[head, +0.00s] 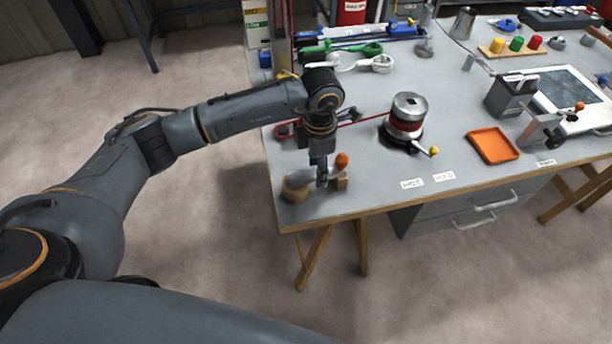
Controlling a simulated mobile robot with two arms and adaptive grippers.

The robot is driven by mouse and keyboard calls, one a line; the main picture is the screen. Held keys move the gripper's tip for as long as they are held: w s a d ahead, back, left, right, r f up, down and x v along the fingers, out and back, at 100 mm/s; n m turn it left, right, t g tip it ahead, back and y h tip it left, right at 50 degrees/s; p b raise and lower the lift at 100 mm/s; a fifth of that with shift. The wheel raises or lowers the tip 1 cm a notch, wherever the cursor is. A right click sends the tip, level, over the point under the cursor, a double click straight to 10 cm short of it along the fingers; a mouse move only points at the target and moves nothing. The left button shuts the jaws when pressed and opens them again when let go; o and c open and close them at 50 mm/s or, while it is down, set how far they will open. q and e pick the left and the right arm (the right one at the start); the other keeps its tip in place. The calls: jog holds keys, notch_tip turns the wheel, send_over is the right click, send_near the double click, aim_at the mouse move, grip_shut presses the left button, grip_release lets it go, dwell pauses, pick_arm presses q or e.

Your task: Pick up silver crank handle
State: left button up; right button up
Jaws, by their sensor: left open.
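A silver crank handle (309,187) with an orange knob (342,160) is at the near left corner of the workbench. It is by a round wooden piece (295,189) and a small wooden block (340,184). My left gripper (322,182) points down directly over the handle's middle, with its open fingers at or very near it. The fingers partly hide the handle, and I cannot tell whether they touch it. My right gripper is out of view.
A winch drum (405,118) with a yellow-knobbed lever stands right of the gripper, with a red line running leftward. An orange tray (493,147) and a grey device with another orange-knobbed crank (546,122) are farther right. Green and white shackle-like parts lie behind. The front edge is close.

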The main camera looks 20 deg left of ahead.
pick_arm(q)
jog(key=shift+f, duration=1.4)
grip_shut()
jog(key=shift+r, duration=0.1)
jog(key=shift+r, duration=0.55)
jog(key=s+a+r+b, duration=0.3)
jog(key=s+r+b, duration=0.1)
jog(key=s+r, duration=0.7)
jog(key=s, duration=0.2)
jog(key=shift+s+r+b, duration=0.3)
jog(key=shift+s+r, duration=0.1)
